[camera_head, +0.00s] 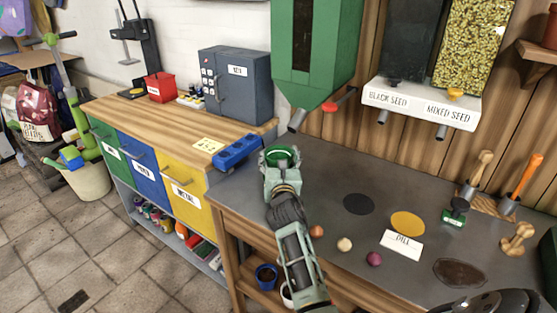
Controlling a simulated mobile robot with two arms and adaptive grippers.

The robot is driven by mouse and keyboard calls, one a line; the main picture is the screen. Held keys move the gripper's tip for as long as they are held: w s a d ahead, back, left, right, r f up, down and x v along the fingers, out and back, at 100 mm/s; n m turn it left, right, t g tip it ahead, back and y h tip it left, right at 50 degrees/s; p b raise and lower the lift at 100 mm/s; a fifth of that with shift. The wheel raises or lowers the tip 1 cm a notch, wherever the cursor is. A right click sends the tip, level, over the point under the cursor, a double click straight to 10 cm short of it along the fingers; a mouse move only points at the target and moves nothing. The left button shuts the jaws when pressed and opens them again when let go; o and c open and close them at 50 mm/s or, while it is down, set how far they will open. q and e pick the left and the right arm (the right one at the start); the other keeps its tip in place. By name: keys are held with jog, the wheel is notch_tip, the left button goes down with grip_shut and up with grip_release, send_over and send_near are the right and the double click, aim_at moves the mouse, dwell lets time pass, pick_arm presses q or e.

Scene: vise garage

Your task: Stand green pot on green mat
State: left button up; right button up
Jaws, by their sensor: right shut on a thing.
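The green pot (283,153) is in the grasp of my right gripper (281,165), at the left end of the grey workbench. Its round, dark green rim shows above the fingers, and it looks roughly upright. The gripper hides most of its body, and I cannot tell whether its base touches the bench. I can make out no green mat; the spot under the pot is hidden. A dark round mat (359,203), a yellow round mat (407,223) and a brown oval patch (460,272) lie on the bench to the right. My left gripper is not in view.
A blue block with holes (238,152) lies just left of the pot. The green seed hopper (315,50) hangs above. An orange ball (316,231), a cream ball (344,244) and a purple ball (374,258) lie right of my arm, near a white card (401,245).

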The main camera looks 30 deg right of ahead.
jog(key=shift+f, duration=0.2)
jog(key=o, duration=1.1)
jog(key=shift+o, duration=0.2)
jog(key=shift+r, duration=0.15)
jog(key=shift+s+a, duration=0.1)
jog(key=v, duration=1.1)
jog(key=shift+s+a+r, duration=0.1)
jog(key=shift+s+r, duration=0.05)
jog(key=shift+s, duration=0.2)
